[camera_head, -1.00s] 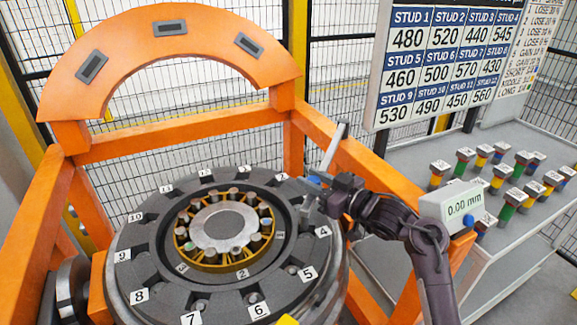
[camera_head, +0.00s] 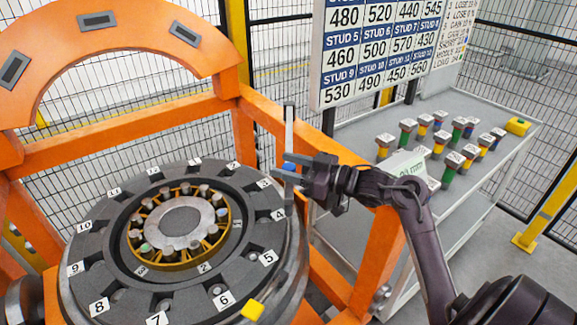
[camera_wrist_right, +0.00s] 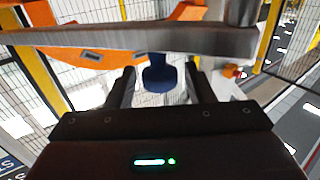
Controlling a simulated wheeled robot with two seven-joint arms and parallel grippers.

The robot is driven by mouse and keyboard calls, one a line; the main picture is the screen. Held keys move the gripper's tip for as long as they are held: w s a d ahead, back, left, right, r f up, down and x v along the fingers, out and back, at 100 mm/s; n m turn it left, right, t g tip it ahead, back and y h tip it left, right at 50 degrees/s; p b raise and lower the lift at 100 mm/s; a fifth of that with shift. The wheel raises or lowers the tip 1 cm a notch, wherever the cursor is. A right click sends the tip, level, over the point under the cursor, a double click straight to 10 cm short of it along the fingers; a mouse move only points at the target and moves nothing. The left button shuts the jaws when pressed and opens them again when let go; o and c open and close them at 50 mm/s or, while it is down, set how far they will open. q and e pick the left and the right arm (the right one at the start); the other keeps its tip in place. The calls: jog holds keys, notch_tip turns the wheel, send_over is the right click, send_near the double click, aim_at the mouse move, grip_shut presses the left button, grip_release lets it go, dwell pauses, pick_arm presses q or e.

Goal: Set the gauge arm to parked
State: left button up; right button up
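The gauge arm is a grey bar (camera_head: 289,130) with a blue knob (camera_head: 289,167), at the right rim of the dark numbered wheel (camera_head: 135,290). It looks upright in the head view. In the right wrist view the bar (camera_wrist_right: 150,42) crosses the top of the picture, with the blue knob (camera_wrist_right: 158,75) below it. My right gripper (camera_head: 298,178) is at the knob. In its wrist view the fingers (camera_wrist_right: 160,85) stand apart either side of the knob, with small gaps visible. A gauge display (camera_head: 408,165) is partly hidden behind my right arm. My left gripper is out of view.
An orange gantry frame (camera_head: 120,142) surrounds the wheel, with an arch at the back. A grey cart (camera_head: 470,205) at the right carries several coloured studs and a yellow block (camera_head: 518,126). A stud board (camera_head: 385,60) stands behind. Wire fencing encloses the area.

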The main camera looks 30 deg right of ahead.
jog(key=shift+s+d+f, duration=0.1)
jog(key=shift+s, duration=0.05)
jog(key=b+v, duration=0.2)
jog(key=v, duration=0.4)
jog(key=shift+s+d, duration=0.1)
jog(key=shift+s, duration=0.1)
jog(key=shift+s+d, duration=0.25)
jog(key=shift+s, duration=0.15)
